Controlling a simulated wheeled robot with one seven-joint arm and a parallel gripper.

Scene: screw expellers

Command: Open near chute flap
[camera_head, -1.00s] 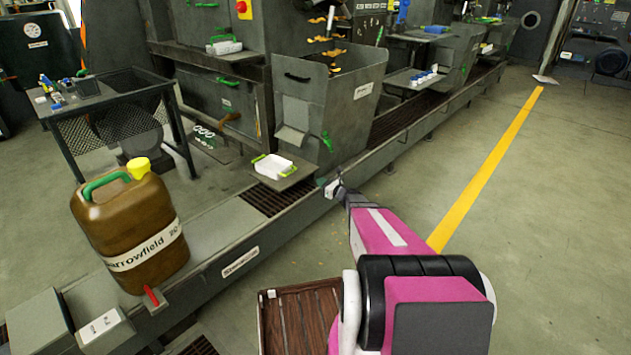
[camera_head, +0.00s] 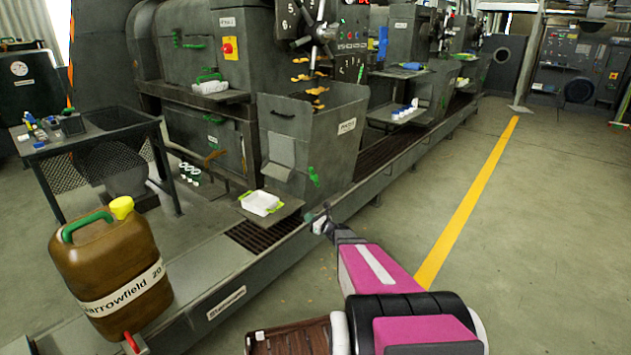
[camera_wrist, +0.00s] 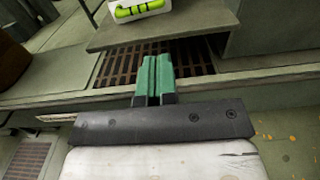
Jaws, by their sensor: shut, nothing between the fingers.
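The near chute is a grey metal bin (camera_head: 318,140) on the front of the nearest machine. A small grey flap (camera_head: 281,155) sits on its left face, and a green handle (camera_head: 313,177) hangs at its front corner. I cannot tell which part is the task's flap. Below is a plate (camera_head: 282,213) bearing a white tray with green handles (camera_head: 260,203); the tray's edge also shows in the wrist view (camera_wrist: 138,10). My gripper (camera_head: 320,215) is just right of the plate, low and apart from the green handle. Its green fingers (camera_wrist: 155,78) are together and empty.
A brown jug (camera_head: 110,270) stands on the grey plinth (camera_head: 195,300) at the left. A mesh-sided table (camera_head: 100,130) is behind it. A floor grating (camera_head: 250,238) lies under the plate. The floor (camera_head: 540,230) on the right is clear.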

